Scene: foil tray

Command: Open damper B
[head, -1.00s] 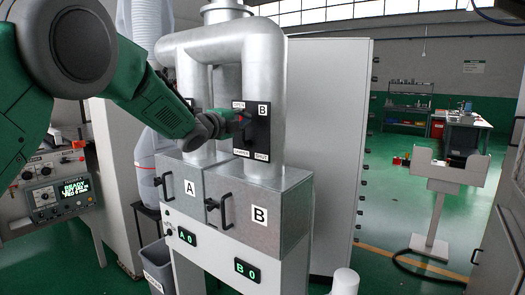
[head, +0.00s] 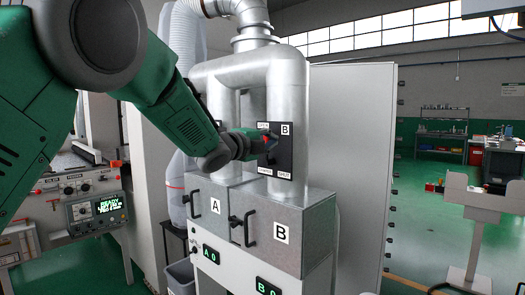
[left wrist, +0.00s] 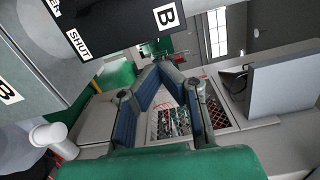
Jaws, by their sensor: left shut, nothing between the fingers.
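The damper B plate (head: 284,163) is a black panel on the right-hand duct, marked B, with an OPEN label at its top and a SHUT label at its lower right. My left gripper (head: 267,145) is shut at the front of this plate and covers its left middle. A small red part shows by the fingertips; the damper's lever is otherwise hidden, and I cannot tell whether the fingers touch it. In the left wrist view the plate (left wrist: 118,24) is at the top left, beside the shut, empty fingers (left wrist: 163,68). My right gripper is not in view.
Below the ducts stand box A (head: 203,204) and box B (head: 306,235), with black handles and green displays reading A 0 and B 0. A control panel (head: 85,205) is at the left. A tall grey cabinet (head: 350,160) stands right of the ducts. Open floor lies beyond.

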